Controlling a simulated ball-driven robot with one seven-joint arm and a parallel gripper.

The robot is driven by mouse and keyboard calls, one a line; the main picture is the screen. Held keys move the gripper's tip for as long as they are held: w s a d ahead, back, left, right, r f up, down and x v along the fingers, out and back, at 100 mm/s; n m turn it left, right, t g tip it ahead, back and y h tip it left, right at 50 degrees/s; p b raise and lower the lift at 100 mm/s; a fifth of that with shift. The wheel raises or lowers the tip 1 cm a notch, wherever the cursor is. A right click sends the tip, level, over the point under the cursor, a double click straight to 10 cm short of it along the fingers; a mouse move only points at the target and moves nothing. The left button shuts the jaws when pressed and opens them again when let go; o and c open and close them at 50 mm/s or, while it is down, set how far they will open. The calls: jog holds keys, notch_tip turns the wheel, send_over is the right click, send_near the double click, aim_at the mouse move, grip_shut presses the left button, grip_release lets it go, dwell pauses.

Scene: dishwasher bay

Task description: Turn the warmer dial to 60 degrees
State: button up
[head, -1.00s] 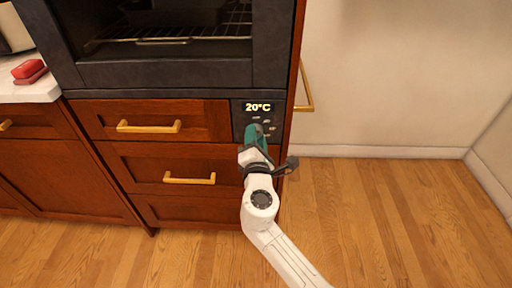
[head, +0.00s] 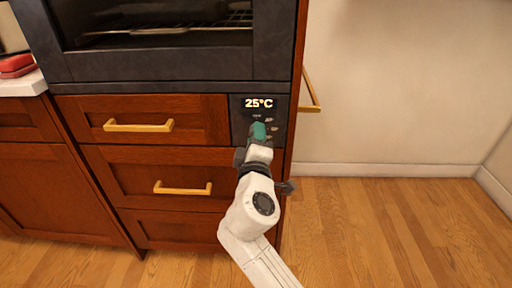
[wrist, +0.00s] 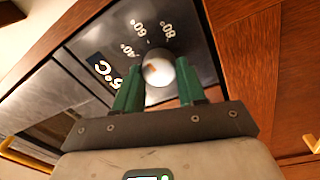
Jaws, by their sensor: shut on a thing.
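The warmer dial (wrist: 158,70) is a round white knob on a dark control panel (head: 276,102), seen in the wrist view between my fingers. Marks reading 40°, 60° and 80° stand around it. An orange-brown mark shows on its face. The display (head: 259,103) reads 25°C in the head view. My gripper (wrist: 160,85) has green fingers, one on each side of the dial, shut on it. In the head view my gripper (head: 259,131) covers the dial.
An oven (head: 170,61) sits above wooden drawers with gold handles (head: 138,125) left of the panel. Another gold handle (head: 311,92) sticks out on the right side of the cabinet. A red object (head: 16,66) lies on the white counter at left. Open floor lies to the right.

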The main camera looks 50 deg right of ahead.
jog(key=shift+f+m+b, duration=0.15)
jog(key=shift+m+b, duration=0.4)
jog(key=shift+m, duration=0.35)
jog(key=o, duration=1.1)
jog(key=shift+c, duration=0.2)
jog(key=p+v, duration=0.1)
jog(key=v, duration=0.9)
jog(key=shift+s+a, duration=0.2)
jog(key=shift+a, duration=0.15)
